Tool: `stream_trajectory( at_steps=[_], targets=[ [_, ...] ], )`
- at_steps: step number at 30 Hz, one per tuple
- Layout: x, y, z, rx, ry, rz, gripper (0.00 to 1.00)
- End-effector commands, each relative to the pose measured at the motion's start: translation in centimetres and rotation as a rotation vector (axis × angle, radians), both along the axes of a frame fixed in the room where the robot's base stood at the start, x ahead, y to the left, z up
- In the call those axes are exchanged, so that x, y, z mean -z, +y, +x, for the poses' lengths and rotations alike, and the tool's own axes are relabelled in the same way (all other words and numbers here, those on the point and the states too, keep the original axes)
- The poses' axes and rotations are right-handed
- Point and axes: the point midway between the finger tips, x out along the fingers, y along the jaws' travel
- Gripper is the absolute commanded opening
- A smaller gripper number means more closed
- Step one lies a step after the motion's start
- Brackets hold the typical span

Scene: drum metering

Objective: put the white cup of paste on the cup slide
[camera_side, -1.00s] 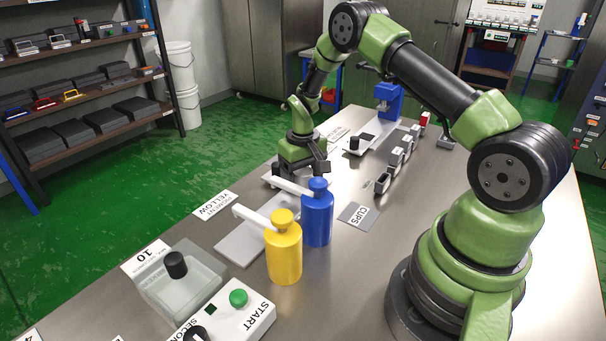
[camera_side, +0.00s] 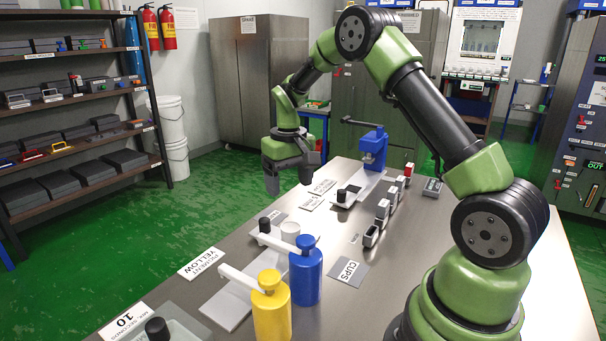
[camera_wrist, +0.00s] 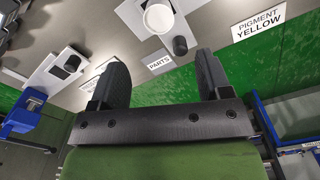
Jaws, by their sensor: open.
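The white cup (camera_side: 290,231) stands upright behind the blue pump bottle. It also shows in the wrist view (camera_wrist: 159,18), on a white plate with a black knob that looks like the cup slide (camera_wrist: 135,17). In the side view the slide's black knob (camera_side: 265,225) is just left of the cup, and the pump bottle hides part of the slide. My gripper (camera_side: 288,180) is above and beyond the cup, clear of it. In the wrist view its two dark fingers (camera_wrist: 161,66) are apart with nothing between them.
Blue (camera_side: 306,275) and yellow (camera_side: 271,308) pump bottles stand close in front of the cup. A blue press (camera_side: 373,150) and several small cups (camera_side: 383,208) are farther back. A PARTS label (camera_wrist: 159,62) lies near the slide.

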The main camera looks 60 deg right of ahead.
Motion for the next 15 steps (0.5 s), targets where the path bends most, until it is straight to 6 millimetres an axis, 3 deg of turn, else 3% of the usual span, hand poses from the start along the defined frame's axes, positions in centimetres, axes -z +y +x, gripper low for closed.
stream_trajectory(
  at_steps=[4, 7, 12, 15],
  targets=[
    [-4.2, 2.1, -0.7, -0.006, -0.071, -0.003, 0.71],
    [-8.1, 4.5, -2.4, -0.011, -0.152, 0.0, 0.71],
    [-13.5, 8.9, -7.0, -0.019, -0.297, 0.024, 0.71],
    [-15.6, 11.0, -10.3, -0.024, -0.382, 0.048, 0.71]
  ],
)
